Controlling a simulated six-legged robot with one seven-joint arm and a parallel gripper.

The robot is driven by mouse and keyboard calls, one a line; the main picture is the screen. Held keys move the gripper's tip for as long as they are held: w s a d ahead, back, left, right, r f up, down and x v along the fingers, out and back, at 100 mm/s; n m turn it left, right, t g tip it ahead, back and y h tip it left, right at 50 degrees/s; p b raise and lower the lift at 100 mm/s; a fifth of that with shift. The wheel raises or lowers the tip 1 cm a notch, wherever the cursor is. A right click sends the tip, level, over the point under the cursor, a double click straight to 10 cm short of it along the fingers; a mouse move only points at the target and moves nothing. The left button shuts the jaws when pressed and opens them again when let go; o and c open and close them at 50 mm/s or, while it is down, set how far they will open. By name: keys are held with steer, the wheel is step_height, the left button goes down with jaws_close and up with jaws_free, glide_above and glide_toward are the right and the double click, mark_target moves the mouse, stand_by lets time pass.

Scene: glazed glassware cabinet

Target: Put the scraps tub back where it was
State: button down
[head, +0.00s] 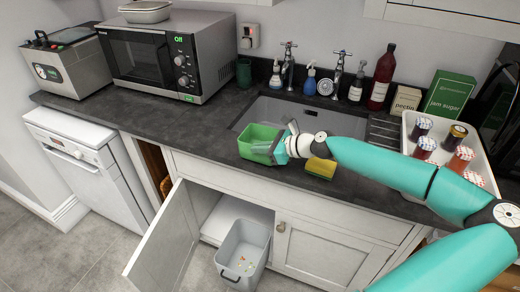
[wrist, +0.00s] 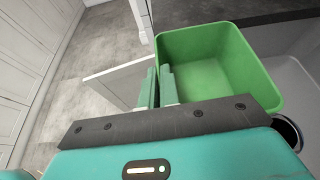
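The scraps tub (head: 258,138) is an open green tub, at the worktop's front edge by the sink in the head view. In the wrist view the tub (wrist: 235,50) looks empty inside. My gripper (head: 278,148) is at the tub's right side in the head view. In the wrist view the fingers of my gripper (wrist: 160,78) are close together with the tub's wall between them, one finger inside and one outside. The tub looks upright. I cannot tell whether its base touches the worktop.
A yellow-green sponge (head: 321,168) lies right of my gripper. The sink (head: 285,110) is behind. A tray (head: 490,160) of jars stands at right. The worktop (head: 180,118) left of the tub is clear.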

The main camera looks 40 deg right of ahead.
steer(key=shift+f, duration=0.3)
steer(key=shift+w+f, duration=0.1)
steer(key=shift+f, duration=0.05)
steer(key=c, duration=1.6)
jaws_free()
steer(key=shift+c, duration=0.2)
steer(key=shift+s+d+r, duration=0.25)
steer(key=shift+s, duration=0.05)
steer(key=v, duration=1.1)
steer(key=shift+s, duration=0.15)
